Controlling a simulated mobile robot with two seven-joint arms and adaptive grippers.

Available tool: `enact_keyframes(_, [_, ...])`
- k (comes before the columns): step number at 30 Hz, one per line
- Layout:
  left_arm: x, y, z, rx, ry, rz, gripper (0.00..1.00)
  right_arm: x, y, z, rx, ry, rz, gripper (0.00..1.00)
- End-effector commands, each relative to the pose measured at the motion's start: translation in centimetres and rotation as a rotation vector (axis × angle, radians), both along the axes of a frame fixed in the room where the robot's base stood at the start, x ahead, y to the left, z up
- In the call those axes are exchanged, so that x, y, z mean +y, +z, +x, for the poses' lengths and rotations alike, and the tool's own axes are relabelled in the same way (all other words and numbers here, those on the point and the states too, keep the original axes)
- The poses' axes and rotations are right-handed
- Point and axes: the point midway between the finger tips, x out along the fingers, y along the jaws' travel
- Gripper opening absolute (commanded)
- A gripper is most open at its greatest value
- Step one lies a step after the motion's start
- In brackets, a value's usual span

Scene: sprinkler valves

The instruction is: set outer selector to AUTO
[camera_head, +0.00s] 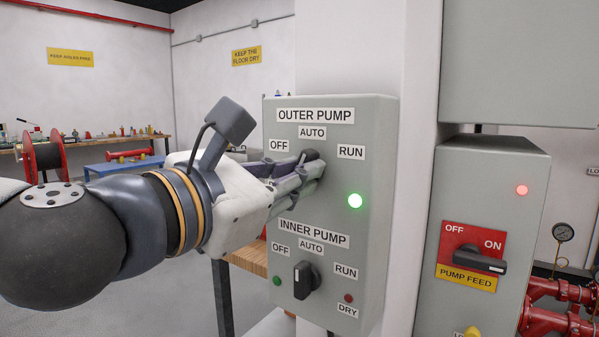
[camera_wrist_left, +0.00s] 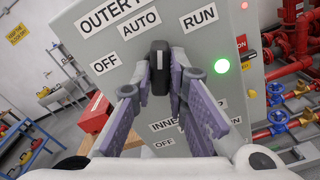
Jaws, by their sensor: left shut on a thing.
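The outer selector (camera_head: 311,154) is a black knob under the OUTER PUMP label on a grey control box (camera_head: 375,170). My left gripper (camera_head: 308,170) reaches in from the left and is shut on the knob, its fingers hiding much of it. In the left wrist view the knob (camera_wrist_left: 159,66) stands between the fingertips of the gripper (camera_wrist_left: 160,80). There it points up the picture, apparently between the AUTO label (camera_wrist_left: 139,24) and the RUN label (camera_wrist_left: 200,18); its exact setting is hard to tell. The green lamp (camera_head: 355,201) beside it is lit. My right gripper is not in view.
The INNER PUMP knob (camera_head: 304,280) sits lower on the same box, close below my gripper. A PUMP FEED box (camera_head: 500,180) with a black switch (camera_head: 480,259) and a lit red lamp stands to the right. Red pipes (camera_head: 560,325) are at the lower right.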

Motion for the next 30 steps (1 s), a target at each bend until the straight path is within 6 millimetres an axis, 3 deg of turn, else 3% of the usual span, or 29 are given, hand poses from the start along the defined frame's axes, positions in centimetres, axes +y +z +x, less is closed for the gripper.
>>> enact_keyframes(2, [0.04,-0.02,0.06,0.008,0.002,-0.010,0.00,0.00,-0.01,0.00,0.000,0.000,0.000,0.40])
enact_keyframes(7, [0.05,-0.11,0.10,0.174,0.002,-0.237,0.00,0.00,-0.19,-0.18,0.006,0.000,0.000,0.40])
enact_keyframes(13, [0.07,-0.04,0.08,0.184,0.002,-0.253,0.00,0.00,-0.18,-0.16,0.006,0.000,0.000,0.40])
enact_keyframes(17, [0.07,-0.13,0.12,0.293,0.002,-0.401,0.00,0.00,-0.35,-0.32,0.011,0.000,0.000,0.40])
enact_keyframes(21, [0.08,0.00,0.07,0.296,0.003,-0.407,0.00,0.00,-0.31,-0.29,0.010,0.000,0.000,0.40])
enact_keyframes(22, [0.08,0.00,0.07,0.296,0.003,-0.407,0.19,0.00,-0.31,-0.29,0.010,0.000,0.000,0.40])
enact_keyframes(24, [0.08,0.01,0.07,0.295,0.003,-0.406,0.34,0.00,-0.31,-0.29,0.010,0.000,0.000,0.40])
enact_keyframes(30, [0.05,0.01,0.05,0.293,0.001,-0.405,0.38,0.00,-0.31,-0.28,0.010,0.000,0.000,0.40])
